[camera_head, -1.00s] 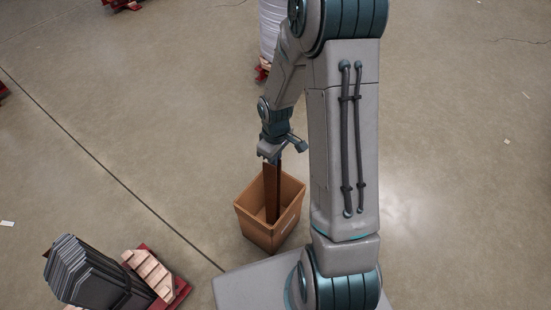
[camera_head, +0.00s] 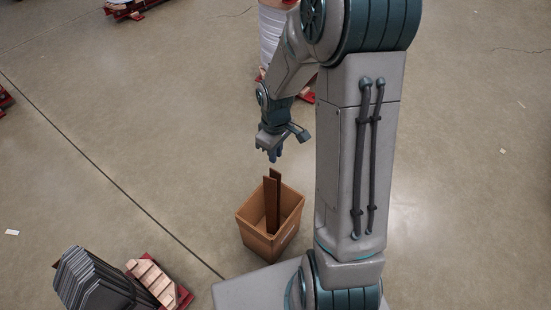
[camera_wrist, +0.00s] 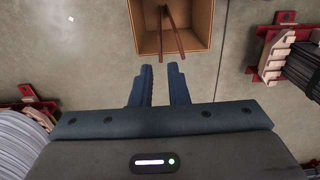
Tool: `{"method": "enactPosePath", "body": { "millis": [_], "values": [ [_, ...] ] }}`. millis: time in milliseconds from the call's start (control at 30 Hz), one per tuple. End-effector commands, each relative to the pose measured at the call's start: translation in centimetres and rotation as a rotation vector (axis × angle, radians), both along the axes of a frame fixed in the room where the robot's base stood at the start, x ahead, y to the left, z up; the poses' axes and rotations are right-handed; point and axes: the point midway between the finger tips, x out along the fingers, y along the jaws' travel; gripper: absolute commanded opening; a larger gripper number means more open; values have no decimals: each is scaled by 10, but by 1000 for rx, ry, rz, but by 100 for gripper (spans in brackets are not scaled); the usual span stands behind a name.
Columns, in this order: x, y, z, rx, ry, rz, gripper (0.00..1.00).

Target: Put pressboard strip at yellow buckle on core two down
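Two dark brown pressboard strips (camera_head: 271,205) stand upright, leaning, in an open cardboard box (camera_head: 254,232). In the wrist view the strips (camera_wrist: 161,28) also stick up from the box (camera_wrist: 205,25), beyond the fingertips. My gripper (camera_head: 273,157) is above the box, a little clear of the strip tops. In the wrist view my gripper (camera_wrist: 162,72) has its two fingers apart with nothing between them. A dark laminated stack (camera_head: 88,280), perhaps a core, is at the lower left. I cannot make out a yellow buckle or tell which stack is core two.
A red pallet with pale wooden blocks (camera_head: 158,282) is beside the dark stack. A white cylindrical roll (camera_head: 272,42) stands behind my arm. The wrist view shows a dark stack (camera_wrist: 306,65) at the right and a grey one (camera_wrist: 20,138) at the left. Floor around the box is mostly clear.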

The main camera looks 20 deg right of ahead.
Motion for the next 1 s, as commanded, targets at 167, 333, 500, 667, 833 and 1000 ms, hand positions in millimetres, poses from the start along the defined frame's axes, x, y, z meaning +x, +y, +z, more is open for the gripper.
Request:
{"method": "enactPosePath", "body": {
  "millis": [167, 333, 500, 667, 833, 1000],
  "values": [
    [0, 0, 21, -1, -1, 0, 14],
    [-11, 2, 41, -15, -11, -45, 14],
    [-45, 8, 82, -37, -39, -189, 14],
    [-86, 15, 118, -31, -70, -354, 14],
    [-127, 22, 140, 0, -89, -504, 14],
    [-151, 26, 149, 27, -96, -589, 14]
  ]
}}
